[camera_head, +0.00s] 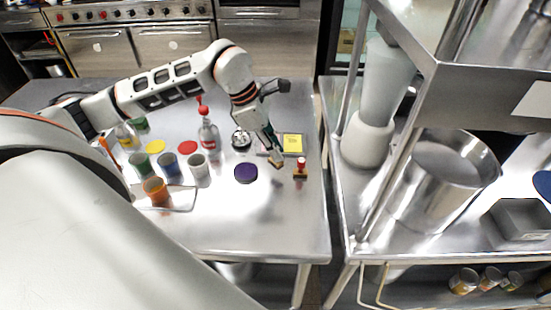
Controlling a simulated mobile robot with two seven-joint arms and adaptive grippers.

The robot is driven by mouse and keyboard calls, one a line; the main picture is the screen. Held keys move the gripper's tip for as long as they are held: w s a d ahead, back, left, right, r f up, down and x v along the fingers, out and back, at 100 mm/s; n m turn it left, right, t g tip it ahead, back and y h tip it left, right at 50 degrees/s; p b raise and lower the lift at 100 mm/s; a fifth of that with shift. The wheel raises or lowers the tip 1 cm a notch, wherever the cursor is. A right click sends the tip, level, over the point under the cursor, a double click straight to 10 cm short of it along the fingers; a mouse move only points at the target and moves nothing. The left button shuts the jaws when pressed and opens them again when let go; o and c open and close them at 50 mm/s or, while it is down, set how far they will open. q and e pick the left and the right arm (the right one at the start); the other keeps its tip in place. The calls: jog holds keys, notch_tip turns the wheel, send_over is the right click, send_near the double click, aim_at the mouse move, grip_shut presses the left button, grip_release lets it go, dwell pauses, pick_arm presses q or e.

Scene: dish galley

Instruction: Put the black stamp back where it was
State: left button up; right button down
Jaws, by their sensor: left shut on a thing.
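My left gripper (274,154) reaches down over the right part of the steel table. It is shut on the black stamp, whose small wooden base (278,164) shows below the fingertips; its handle is mostly hidden by the fingers. The stamp looks held a little above the table, with a faint shadow below. A red-handled stamp (300,168) stands upright on the table just right of it. My right gripper is not in view.
A dark purple disc (245,173) lies left of the gripper. Behind it stand a round black-and-white item (241,138) and a red-topped bottle (208,134). The table's front right (285,225) is clear.

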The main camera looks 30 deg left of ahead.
pick_arm(q)
jog(key=shift+f, duration=2.05)
jog(key=shift+f, duration=0.15)
jog(key=o, duration=0.9)
jog(key=b+v, duration=0.1)
jog(key=v, duration=1.1)
jog(key=shift+r, duration=0.25)
jog(key=shift+s+d+f, duration=0.1)
